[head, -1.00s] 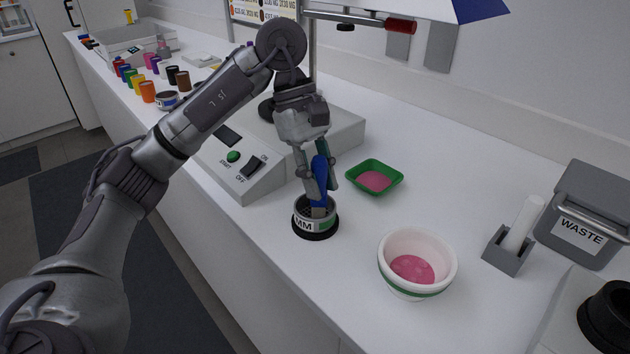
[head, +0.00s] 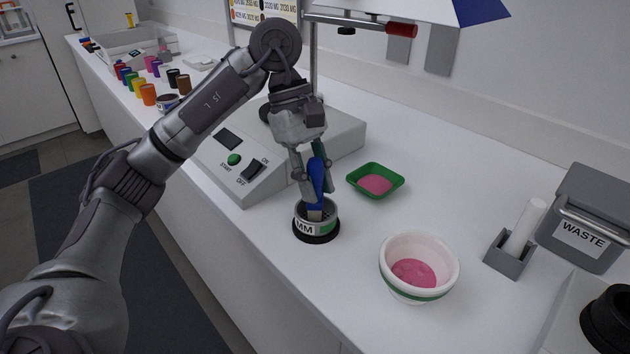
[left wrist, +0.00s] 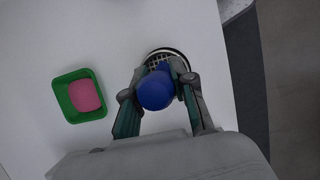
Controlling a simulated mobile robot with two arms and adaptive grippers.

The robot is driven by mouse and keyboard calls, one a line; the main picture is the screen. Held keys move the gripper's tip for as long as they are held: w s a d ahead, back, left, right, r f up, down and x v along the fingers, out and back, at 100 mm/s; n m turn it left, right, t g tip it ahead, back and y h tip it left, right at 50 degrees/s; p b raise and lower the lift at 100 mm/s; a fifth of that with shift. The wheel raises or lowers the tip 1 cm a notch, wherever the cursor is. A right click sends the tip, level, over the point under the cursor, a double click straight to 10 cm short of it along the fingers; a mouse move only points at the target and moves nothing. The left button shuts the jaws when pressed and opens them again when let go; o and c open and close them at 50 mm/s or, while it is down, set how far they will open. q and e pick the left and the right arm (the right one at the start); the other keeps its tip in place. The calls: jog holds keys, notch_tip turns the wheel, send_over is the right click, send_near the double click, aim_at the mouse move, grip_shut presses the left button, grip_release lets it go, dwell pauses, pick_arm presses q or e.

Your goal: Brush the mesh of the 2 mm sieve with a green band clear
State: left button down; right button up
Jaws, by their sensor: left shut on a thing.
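The sieve (head: 305,228) with a green band and "MM" on its label stands in a black ring on the counter. It also shows in the left wrist view, where part of its mesh (left wrist: 181,66) is visible. My left gripper (head: 312,177) is shut on the blue handle of a brush (head: 316,180) and holds it upright over the sieve. The brush's pale lower end (head: 314,214) is inside the sieve rim; contact with the mesh cannot be told. In the left wrist view the handle's round blue end (left wrist: 156,91) hides much of the sieve. My right gripper is not in view.
A green tray (head: 399,184) with pink powder and a white bowl with a green band (head: 452,271) are to the right. A machine with buttons (head: 246,190) stands behind the sieve. A pestle in a grey holder (head: 507,264) and a waste bin (head: 583,205) stand farther right.

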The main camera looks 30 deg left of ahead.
aim_at(320, 161)
pick_arm(q)
jog(key=shift+r, duration=0.55)
jog(key=shift+r+p, duration=0.4)
jog(key=shift+p, duration=0.15)
notch_tip(320, 161, up, 4)
jog(key=p, duration=0.3)
jog(key=shift+r, duration=0.2)
notch_tip(320, 161, up, 2)
jog(key=shift+r+p, duration=0.15)
jog(key=shift+p, duration=1.1)
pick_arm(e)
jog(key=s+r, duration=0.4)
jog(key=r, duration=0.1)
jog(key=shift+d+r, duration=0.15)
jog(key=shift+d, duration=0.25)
